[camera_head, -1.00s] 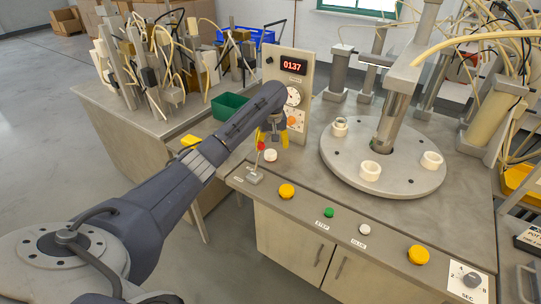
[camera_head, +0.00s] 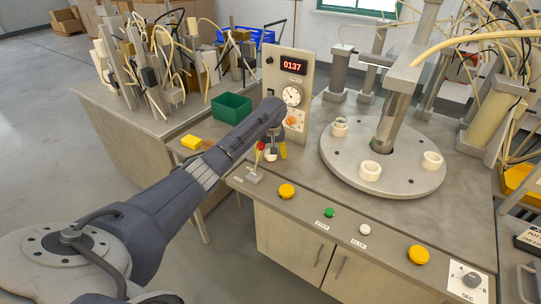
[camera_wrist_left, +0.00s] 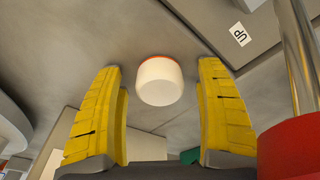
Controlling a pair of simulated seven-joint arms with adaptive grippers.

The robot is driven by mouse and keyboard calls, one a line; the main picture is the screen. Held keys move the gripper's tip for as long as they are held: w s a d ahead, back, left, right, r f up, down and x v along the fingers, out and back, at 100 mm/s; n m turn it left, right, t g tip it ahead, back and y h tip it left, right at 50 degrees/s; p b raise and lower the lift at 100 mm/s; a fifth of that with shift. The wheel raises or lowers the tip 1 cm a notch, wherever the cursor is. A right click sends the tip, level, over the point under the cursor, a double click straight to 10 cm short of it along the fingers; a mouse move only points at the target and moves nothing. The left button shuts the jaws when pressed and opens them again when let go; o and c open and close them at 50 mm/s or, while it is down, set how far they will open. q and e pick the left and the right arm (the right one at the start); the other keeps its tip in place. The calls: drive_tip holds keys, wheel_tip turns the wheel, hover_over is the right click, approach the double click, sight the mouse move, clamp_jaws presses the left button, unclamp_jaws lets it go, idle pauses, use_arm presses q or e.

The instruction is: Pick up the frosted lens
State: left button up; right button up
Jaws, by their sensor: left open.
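The frosted lens (camera_wrist_left: 160,80) is a short white cylinder with an orange-red rim, standing on the grey bench top. In the wrist view it sits in the gap between my two yellow fingers, with space visible on both sides. My left gripper (camera_wrist_left: 160,68) is open and empty, pointing down at the lens. In the head view my left gripper (camera_head: 271,151) is low over the bench's left front part, and the lens (camera_head: 271,156) shows only partly between its fingers. My right gripper is in neither view.
A red-knobbed lever (camera_head: 261,146) stands close beside my left gripper; its red knob (camera_wrist_left: 290,146) looms at the wrist view's right. The display panel (camera_head: 293,66) rises behind. A round turntable (camera_head: 400,182) with white sockets is to the right. Buttons (camera_head: 287,191) line the front edge.

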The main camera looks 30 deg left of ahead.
use_arm(q)
drive_tip(key=c, duration=1)
drive_tip(key=shift+o, duration=0.2)
drive_tip(key=shift+r, duration=0.15)
